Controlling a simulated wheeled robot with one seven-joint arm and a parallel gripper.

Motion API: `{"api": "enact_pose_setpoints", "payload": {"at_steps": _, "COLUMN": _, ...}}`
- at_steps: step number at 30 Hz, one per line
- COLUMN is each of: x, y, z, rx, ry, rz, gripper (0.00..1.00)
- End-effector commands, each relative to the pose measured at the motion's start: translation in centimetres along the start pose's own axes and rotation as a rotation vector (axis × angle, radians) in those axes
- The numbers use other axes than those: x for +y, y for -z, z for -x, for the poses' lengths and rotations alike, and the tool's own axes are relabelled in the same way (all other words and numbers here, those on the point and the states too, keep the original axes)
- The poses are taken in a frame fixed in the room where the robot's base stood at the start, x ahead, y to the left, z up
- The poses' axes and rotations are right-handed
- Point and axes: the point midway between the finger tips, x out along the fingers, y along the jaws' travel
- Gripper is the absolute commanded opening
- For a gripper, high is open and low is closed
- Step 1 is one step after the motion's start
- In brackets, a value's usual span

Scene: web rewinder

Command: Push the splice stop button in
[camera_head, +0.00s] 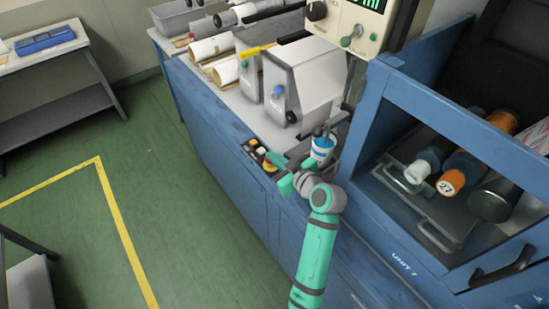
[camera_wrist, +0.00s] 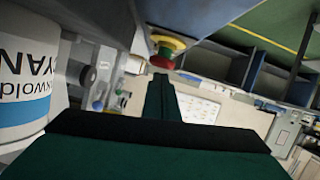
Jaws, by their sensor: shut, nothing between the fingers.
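A red mushroom-head button on a yellow collar shows in the wrist view (camera_wrist: 166,52), just beyond my fingertips; no label on it can be read. In the head view it is on the small control box (camera_head: 254,148) at the front edge of the blue bench, largely hidden by my gripper (camera_head: 272,158). My gripper is shut and empty, and its narrow fingers (camera_wrist: 160,84) point at the red button. The tips look very close to the button; I cannot tell whether they touch.
A white and blue labelled canister (camera_head: 322,148) stands close beside my wrist; it fills the left of the wrist view (camera_wrist: 25,85). Grey machine housings (camera_head: 305,75) stand behind on the bench. A blue-framed cabinet (camera_head: 400,120) is at right. The green floor (camera_head: 150,180) at left is open.

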Motion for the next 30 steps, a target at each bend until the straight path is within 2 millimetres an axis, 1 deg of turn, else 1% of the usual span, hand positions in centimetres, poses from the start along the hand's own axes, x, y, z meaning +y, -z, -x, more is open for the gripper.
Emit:
{"api": "enact_pose_setpoints", "payload": {"at_steps": 3, "x": 0.0, "y": -0.3, "z": -0.1, "rx": 0.0, "ry": 0.0, "rz": 0.0, "gripper": 0.0}}
{"api": "enact_pose_setpoints", "payload": {"at_steps": 12, "x": 0.0, "y": -0.3, "z": -0.1, "rx": 0.0, "ry": 0.0, "rz": 0.0, "gripper": 0.0}}
{"api": "enact_pose_setpoints", "payload": {"at_steps": 14, "x": -0.1, "y": -0.7, "z": -0.2, "rx": -0.001, "ry": 0.001, "rz": -0.001, "gripper": 0.0}}
{"api": "enact_pose_setpoints", "payload": {"at_steps": 18, "x": -0.3, "y": -2.3, "z": -0.7, "rx": -0.001, "ry": 0.002, "rz": -0.003, "gripper": 0.0}}
{"api": "enact_pose_setpoints", "payload": {"at_steps": 20, "x": -0.4, "y": -2.7, "z": -0.8, "rx": -0.003, "ry": 0.003, "rz": -0.002, "gripper": 0.0}}
{"api": "enact_pose_setpoints", "payload": {"at_steps": 30, "x": -0.5, "y": -3.0, "z": -0.8, "rx": -0.013, "ry": 0.006, "rz": -0.005, "gripper": 0.0}}
